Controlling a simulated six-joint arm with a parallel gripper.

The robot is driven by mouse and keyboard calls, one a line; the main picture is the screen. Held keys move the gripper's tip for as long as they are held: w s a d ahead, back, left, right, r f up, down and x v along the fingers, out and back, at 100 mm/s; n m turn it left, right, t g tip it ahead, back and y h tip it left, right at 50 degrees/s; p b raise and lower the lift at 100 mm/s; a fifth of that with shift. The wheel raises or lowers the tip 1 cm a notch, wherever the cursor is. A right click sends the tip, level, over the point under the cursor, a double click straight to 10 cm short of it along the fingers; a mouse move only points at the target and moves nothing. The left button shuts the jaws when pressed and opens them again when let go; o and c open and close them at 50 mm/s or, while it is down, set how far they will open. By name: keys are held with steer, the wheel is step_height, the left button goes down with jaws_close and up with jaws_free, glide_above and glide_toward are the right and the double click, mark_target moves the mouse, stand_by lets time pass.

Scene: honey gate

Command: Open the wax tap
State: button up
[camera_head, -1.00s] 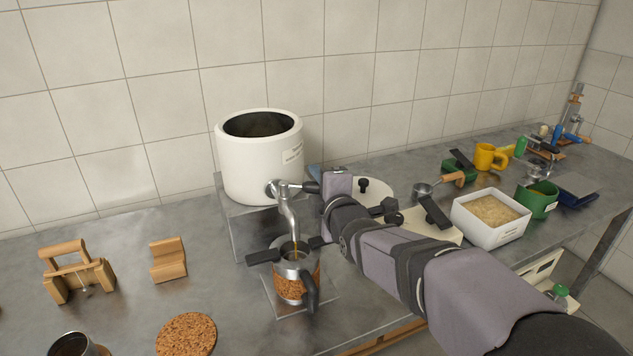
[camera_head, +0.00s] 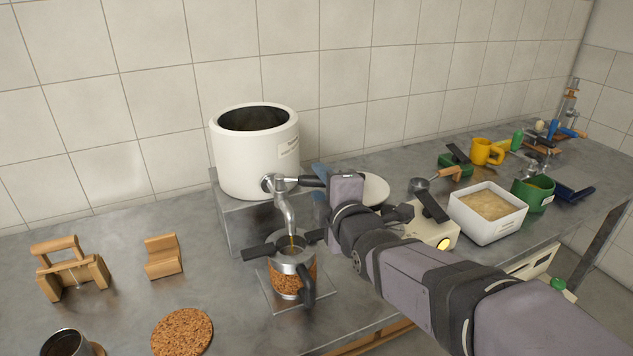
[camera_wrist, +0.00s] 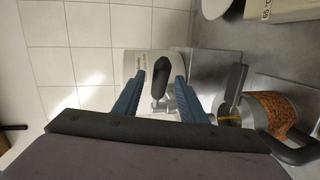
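The white pot (camera_head: 240,160) stands on a metal block against the wall. Its metal tap (camera_head: 284,205) has a black handle (camera_head: 312,181) pointing right towards my gripper. A thin amber stream (camera_head: 292,241) runs from the spout into a metal jug with a cork sleeve (camera_head: 298,277). In the wrist view, the fingers of my gripper (camera_wrist: 159,82) are apart, with the black handle (camera_wrist: 160,72) showing between them and gaps on both sides. The amber stream also shows at the jug mouth (camera_wrist: 229,119). Whether the fingertips still overlap the handle in depth is unclear.
The jug stands on a flat square plate (camera_head: 268,296). A wooden stand (camera_head: 70,270), a wooden block (camera_head: 163,257) and a cork mat (camera_head: 182,331) lie to the left.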

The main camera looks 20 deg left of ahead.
steer(key=shift+s+d+r, duration=0.1)
steer(key=shift+s+d, duration=0.3)
steer(key=shift+s, duration=0.1)
steer(key=shift+w+d, duration=0.1)
steer(key=shift+w, duration=0.05)
jaws_close()
steer(key=w+d+m+t+h, duration=0.15)
steer(key=w+d+m, duration=0.25)
steer(key=w+m, duration=0.4)
steer(key=w+d+m+t+h, duration=0.1)
steer(key=w+d+m+h, duration=0.3)
steer(key=m, duration=0.5)
steer(key=s+a+r+m+g+y+p, duration=0.1)
steer(key=a+r+g+p, duration=0.25)
steer(key=a+p, duration=0.35)
steer(key=a+r+m+g+y+p, duration=0.1)
steer(key=a+r+g+p, duration=0.1)
steer(key=a+g+p, duration=0.45)
steer(key=s+d+r+m+g+h+p, duration=0.1)
steer(key=s+r+h+p, duration=0.4)
steer(key=p, duration=0.8)
step_height(320, 180, up, 2)
steer(key=shift+s+d+r+m, duration=0.1)
steer(key=shift+s+d+m, duration=0.7)
steer(key=shift+d, duration=0.3)
